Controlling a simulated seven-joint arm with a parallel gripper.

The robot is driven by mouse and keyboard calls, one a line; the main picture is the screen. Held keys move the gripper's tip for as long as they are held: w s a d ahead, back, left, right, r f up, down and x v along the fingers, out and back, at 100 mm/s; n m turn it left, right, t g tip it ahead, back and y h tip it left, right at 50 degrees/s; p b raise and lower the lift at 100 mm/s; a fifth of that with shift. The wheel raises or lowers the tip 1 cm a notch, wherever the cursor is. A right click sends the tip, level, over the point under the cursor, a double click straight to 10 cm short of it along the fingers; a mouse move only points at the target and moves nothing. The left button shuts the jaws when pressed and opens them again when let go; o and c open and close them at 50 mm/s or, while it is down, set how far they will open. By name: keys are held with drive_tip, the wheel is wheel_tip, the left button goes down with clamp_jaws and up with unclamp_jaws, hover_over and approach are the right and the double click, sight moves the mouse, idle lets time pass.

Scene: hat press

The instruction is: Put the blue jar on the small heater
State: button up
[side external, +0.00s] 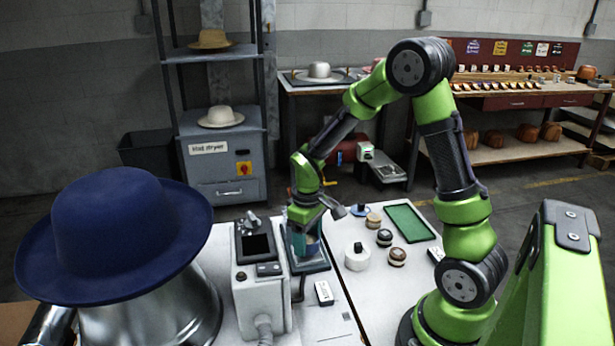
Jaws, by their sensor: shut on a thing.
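The blue jar (307,248) shows at the middle of the work table, partly hidden by my gripper. My gripper (308,228) points down over it and is shut on its upper part. The small heater (316,267) appears to be the low grey plate with a dark frame right below the jar. I cannot tell whether the jar's bottom touches the plate or hangs just above it. The jar looks upright. The fingertips are small and partly hidden by the wrist.
A grey machine (262,292) with a dark screen stands close on the left. A blue hat (125,235) on a metal form fills the left front. Several small round tins (384,238), a white roll (358,259) and a green mat (409,223) lie to the right. A white tag (324,293) lies in front.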

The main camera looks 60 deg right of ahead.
sight(307, 241)
drive_tip(key=shift+f, duration=0.5)
drive_tip(key=o, duration=1)
drive_tip(key=shift+c, duration=0.2)
wheel_tip(307, 241, up, 12)
drive_tip(key=s+a+r+m+t+y, duration=0.2)
drive_tip(key=s+a+r+m+t, duration=0.2)
drive_tip(key=s+a+r+t, duration=0.3)
drive_tip(key=s+a+r, duration=0.2)
drive_tip(key=s+a, duration=0.2)
drive_tip(key=shift+a+r, duration=0.15)
drive_tip(key=shift+a, duration=0.25)
